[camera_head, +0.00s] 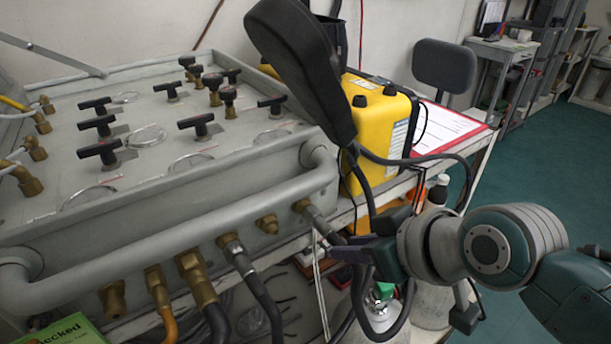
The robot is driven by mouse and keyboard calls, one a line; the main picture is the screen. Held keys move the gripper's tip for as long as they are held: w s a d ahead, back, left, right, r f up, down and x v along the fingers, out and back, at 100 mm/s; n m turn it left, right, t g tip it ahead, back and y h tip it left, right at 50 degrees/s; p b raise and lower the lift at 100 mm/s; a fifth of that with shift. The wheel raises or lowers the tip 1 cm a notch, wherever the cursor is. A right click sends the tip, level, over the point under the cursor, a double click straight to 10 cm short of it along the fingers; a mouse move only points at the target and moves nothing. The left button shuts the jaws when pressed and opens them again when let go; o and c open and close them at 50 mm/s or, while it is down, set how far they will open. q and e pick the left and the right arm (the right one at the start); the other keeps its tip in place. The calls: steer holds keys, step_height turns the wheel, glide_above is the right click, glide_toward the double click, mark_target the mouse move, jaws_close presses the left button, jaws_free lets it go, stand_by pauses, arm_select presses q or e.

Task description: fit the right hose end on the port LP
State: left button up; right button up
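The grey air panel (230,170) has a row of brass ports along its front, below the tubular rail. A dark hose end (319,220) points up and left to the rightmost port (301,205) and appears to meet it. I cannot tell whether it is fully seated, and no port label is readable. My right gripper (345,246) reaches in from the right with its dark fingers closed around the rear of this hose end. The hose behind it is partly hidden by the gripper and hangs below. My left gripper is out of view.
A bare brass port (267,224) lies just left. Other hoses (258,287) hang from ports further left. A yellow case (378,135) and a black padded object (300,65) stand above and behind the gripper. Gas cylinders (432,300) stand below the bench.

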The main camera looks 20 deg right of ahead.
jaws_close()
steer(key=shift+s, duration=0.1)
stand_by(0.3)
steer(key=shift+s+d, duration=0.15)
steer(key=shift+s, duration=0.15)
steer(key=shift+s+d+p, duration=0.2)
steer(key=shift+s+p, duration=0.25)
steer(key=shift+s, duration=0.05)
steer(key=shift+s+d+p, duration=0.15)
steer(key=shift+s+p, duration=0.25)
steer(key=shift+s, duration=0.1)
steer(key=shift+s, duration=0.1)
steer(key=shift+s+d+p, duration=0.3)
steer(key=shift+s+p, duration=0.05)
steer(key=shift+s, duration=0.4)
steer(key=shift+s+d+p, duration=0.25)
steer(key=shift+s+p, duration=0.15)
steer(key=shift+s, duration=0.35)
steer(key=shift+s+d+p, duration=0.3)
steer(key=shift+s+p, duration=0.05)
steer(key=shift+s, duration=0.4)
